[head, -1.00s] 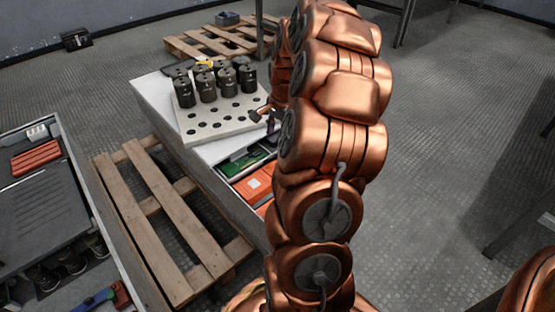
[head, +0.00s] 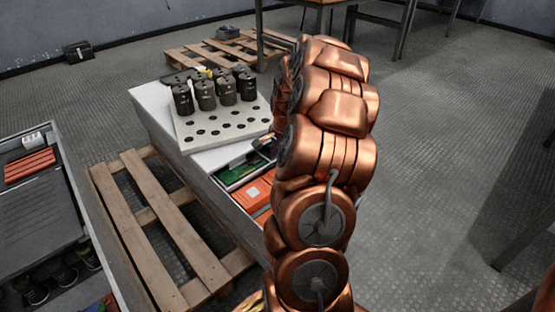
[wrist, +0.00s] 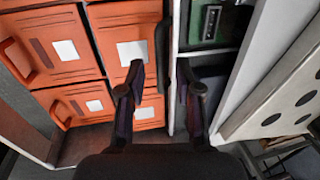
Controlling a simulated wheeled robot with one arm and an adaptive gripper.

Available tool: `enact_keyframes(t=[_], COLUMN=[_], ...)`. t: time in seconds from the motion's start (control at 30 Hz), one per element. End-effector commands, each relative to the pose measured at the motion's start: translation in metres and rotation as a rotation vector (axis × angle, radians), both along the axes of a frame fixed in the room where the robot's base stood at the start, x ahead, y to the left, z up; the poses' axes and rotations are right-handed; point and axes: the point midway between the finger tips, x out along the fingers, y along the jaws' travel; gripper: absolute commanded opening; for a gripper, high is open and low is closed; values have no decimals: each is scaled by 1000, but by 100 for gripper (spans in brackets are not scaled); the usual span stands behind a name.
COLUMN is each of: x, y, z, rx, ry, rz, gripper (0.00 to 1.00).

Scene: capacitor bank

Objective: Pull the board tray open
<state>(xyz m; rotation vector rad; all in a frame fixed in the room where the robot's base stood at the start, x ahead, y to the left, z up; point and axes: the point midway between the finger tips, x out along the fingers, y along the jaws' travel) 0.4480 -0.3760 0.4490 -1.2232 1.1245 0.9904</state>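The board tray (head: 222,187) is a pale open drawer at the near right of the white bench. It holds a green board (head: 238,172) and orange boxes (head: 254,193), and part of it stands out uncovered. In the wrist view, a thin pale wall (wrist: 178,60) separates the orange boxes (wrist: 50,45) from the green board's compartment (wrist: 210,25). My gripper (wrist: 162,90) is open over the tray, one dark finger on each side of that wall. I cannot tell whether either finger touches it. In the head view my arm hides most of the gripper.
A pale plate with holes (head: 222,128) on the bench bears several dark capacitors (head: 205,95). A wooden pallet (head: 150,215) lies left of the bench, beside a dark workstation (head: 40,205). Another pallet (head: 225,52) lies behind. Floor at the right (head: 430,190) is clear.

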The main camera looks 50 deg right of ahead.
Motion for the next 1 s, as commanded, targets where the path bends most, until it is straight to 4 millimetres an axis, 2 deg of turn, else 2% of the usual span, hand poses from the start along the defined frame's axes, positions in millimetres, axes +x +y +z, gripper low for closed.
enact_keyframes(t=[0.2, 0.53, 1.0], x=[0, 0, 0], y=[0, 0, 0], z=[0, 0, 0], rx=[0, 0, 0], ry=[0, 1, 1], rz=[0, 0, 0], gripper=[34, 0, 0])
